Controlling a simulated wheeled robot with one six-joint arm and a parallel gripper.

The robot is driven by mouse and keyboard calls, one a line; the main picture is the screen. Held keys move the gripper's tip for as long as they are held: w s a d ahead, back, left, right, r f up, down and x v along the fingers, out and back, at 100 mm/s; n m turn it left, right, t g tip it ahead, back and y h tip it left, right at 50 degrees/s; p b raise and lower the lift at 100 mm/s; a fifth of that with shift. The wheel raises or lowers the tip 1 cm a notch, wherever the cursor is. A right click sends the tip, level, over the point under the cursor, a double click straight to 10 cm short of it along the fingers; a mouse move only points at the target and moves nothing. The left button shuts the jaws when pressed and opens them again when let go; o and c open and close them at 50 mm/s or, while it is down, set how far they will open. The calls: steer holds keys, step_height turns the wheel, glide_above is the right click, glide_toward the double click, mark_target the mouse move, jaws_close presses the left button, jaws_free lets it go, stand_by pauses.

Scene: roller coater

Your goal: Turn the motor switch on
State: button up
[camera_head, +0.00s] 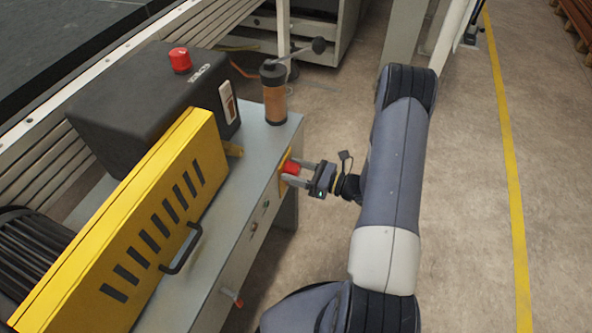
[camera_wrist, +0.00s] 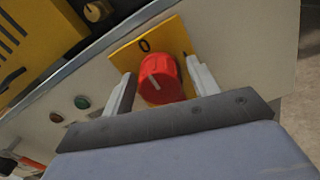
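The motor switch is a red round knob (camera_wrist: 160,80) on a yellow plate (camera_wrist: 164,42) marked "0". A short pale line on the knob's face points roughly toward the "0". In the head view the knob (camera_head: 291,167) sits on the side of the grey machine body. My gripper (camera_wrist: 163,82) is in front of the switch, one finger on each side of the knob. A narrow gap seems to show beside the knob, so the fingers look open around it. In the head view my gripper (camera_head: 291,173) reaches the panel from the right.
A green button (camera_wrist: 83,102) and a red one (camera_wrist: 56,117) are on the same panel. A yellow slotted cover (camera_head: 150,230) with a black handle and a dark box with a red button (camera_head: 180,60) stand above. Open floor (camera_head: 460,220) lies right.

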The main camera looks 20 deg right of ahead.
steer(key=c, duration=0.8)
steer(key=shift+c, duration=0.2)
steer(key=shift+m, duration=0.3)
steer(key=m+p, duration=0.1)
steer(key=m, duration=0.2)
steer(key=shift+m, duration=0.4)
steer(key=m+p, duration=0.1)
steer(key=m, duration=0.3)
steer(key=shift+p, duration=0.4)
steer(key=m+p, duration=0.1)
steer(key=m, duration=0.4)
steer(key=shift+f+m+p, duration=0.1)
steer(key=shift+m+p, duration=0.5)
steer(key=shift+m, duration=1.6)
